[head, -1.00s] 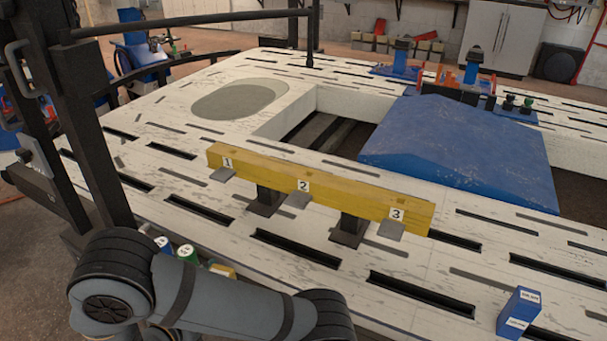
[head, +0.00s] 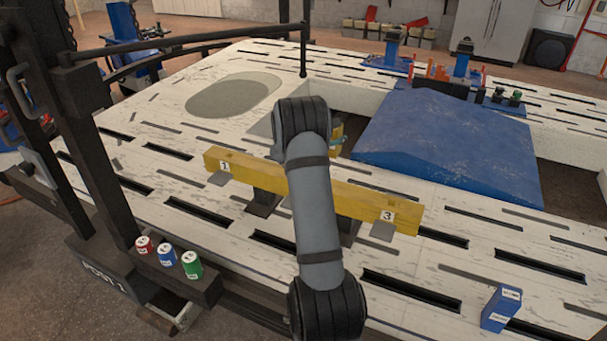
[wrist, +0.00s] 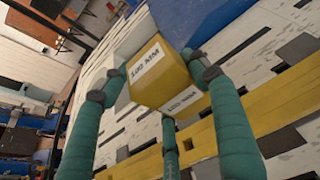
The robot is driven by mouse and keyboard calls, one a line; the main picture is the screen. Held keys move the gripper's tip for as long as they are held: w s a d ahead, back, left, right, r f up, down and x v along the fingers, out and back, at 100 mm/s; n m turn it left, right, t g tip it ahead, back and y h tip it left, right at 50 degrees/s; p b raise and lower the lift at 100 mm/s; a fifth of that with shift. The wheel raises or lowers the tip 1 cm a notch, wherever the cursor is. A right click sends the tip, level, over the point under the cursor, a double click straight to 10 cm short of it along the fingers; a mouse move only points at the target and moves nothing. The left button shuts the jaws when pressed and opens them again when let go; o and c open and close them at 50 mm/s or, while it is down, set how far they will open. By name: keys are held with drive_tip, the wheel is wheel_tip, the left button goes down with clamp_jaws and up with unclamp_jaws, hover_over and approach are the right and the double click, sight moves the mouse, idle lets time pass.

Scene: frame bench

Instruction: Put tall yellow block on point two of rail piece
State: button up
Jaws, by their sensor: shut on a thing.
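The rail piece is a long yellow beam (head: 245,170) on dark supports, running across the bench. Its plates 1 (head: 223,167) and 3 (head: 387,217) show; my arm hides the point two area in the head view. My gripper (wrist: 160,82) has its teal fingers shut around the yellow block (wrist: 162,85), which carries "100 MM" labels. In the head view only a bit of the block (head: 337,132) shows behind my arm, near the beam's middle. In the wrist view the beam (wrist: 275,105) passes beyond the block; I cannot tell if they touch.
A blue block (head: 501,308) stands at the bench's front right. A large blue sloped panel (head: 450,145) lies behind the beam. Red, blue and green cans (head: 168,255) stand on a ledge at front left.

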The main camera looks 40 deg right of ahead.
drive_tip(key=shift+s+d+r, duration=0.25)
drive_tip(key=shift+d, duration=0.3)
drive_tip(key=shift+s+d+r, duration=0.2)
drive_tip(key=shift+d+r, duration=0.05)
drive_tip(key=shift+d, duration=0.3)
drive_tip(key=shift+w+a+f+b, duration=0.25)
drive_tip(key=shift+w+a+f, duration=0.8)
drive_tip(key=shift+a+f, duration=0.6)
drive_tip(key=shift+w+a+f+b, duration=0.25)
drive_tip(key=shift+w+a+f, duration=0.95)
drive_tip(key=shift+f, duration=0.7)
drive_tip(key=shift+w+a+f+b, duration=0.25)
drive_tip(key=shift+w+a+f, duration=0.7)
drive_tip(key=shift+a+f, duration=0.75)
drive_tip(key=shift+d+f, duration=0.1)
drive_tip(key=shift+f, duration=0.05)
drive_tip(key=shift+f, duration=0.15)
drive_tip(key=o, duration=1.4)
drive_tip(key=shift+c, duration=0.2)
